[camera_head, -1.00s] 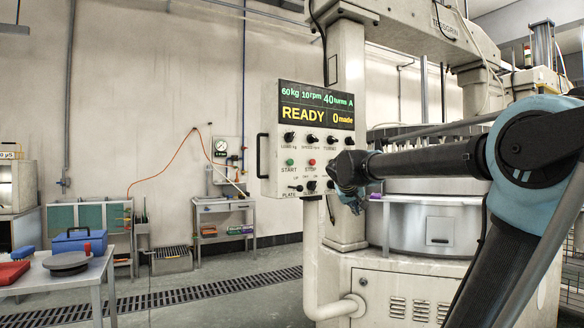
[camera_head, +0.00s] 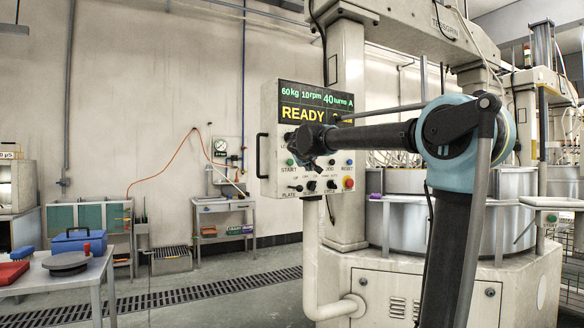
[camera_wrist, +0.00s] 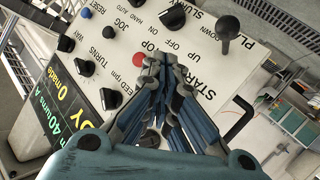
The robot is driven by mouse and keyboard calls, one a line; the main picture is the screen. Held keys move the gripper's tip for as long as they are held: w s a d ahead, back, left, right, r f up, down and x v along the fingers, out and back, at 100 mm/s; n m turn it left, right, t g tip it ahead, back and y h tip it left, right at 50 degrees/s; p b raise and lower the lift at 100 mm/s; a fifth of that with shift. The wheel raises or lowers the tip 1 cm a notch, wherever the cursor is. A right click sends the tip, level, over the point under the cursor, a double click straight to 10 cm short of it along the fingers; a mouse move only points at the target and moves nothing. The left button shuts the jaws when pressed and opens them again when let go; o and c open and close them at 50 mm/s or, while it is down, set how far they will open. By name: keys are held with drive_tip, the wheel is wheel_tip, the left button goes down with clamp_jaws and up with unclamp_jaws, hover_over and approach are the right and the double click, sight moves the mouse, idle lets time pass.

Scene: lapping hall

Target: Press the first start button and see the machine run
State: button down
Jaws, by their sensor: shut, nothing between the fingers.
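The machine's control panel (camera_head: 268,150) is a pale box with a dark display (camera_head: 306,103) showing READY in yellow. The green start button (camera_head: 290,162) shows at the panel's left in the head view; in the wrist view my fingers hide it. My gripper (camera_head: 309,158) is in front of the panel, close to the button's right. In the wrist view my gripper (camera_wrist: 161,62) is shut and empty, its tips beside the red stop button (camera_wrist: 139,59) and the START lettering (camera_wrist: 198,82). Whether the tips touch the panel, I cannot tell. The display there reads 0 made.
Several black knobs (camera_wrist: 109,98) and a blue button (camera_wrist: 86,13) are around my fingers. A table (camera_head: 88,279) with a blue toolbox (camera_head: 78,240) stands far left.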

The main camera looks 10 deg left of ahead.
drive_tip(key=w+a, duration=0.5)
drive_tip(key=w, duration=0.1)
drive_tip(key=shift+w+a, duration=0.35)
drive_tip(key=shift+w+a+r, duration=0.1)
drive_tip(key=shift+w+a, duration=0.45)
idle(2.7)
drive_tip(key=shift+s+d, duration=0.55)
drive_tip(key=shift+s, duration=0.15)
drive_tip(key=shift+d, duration=0.1)
idle(0.3)
drive_tip(key=shift+s+d, duration=0.75)
drive_tip(key=shift+s, duration=0.2)
drive_tip(key=shift+s+d, duration=0.75)
drive_tip(key=shift+s, duration=0.2)
drive_tip(key=shift+d, duration=0.1)
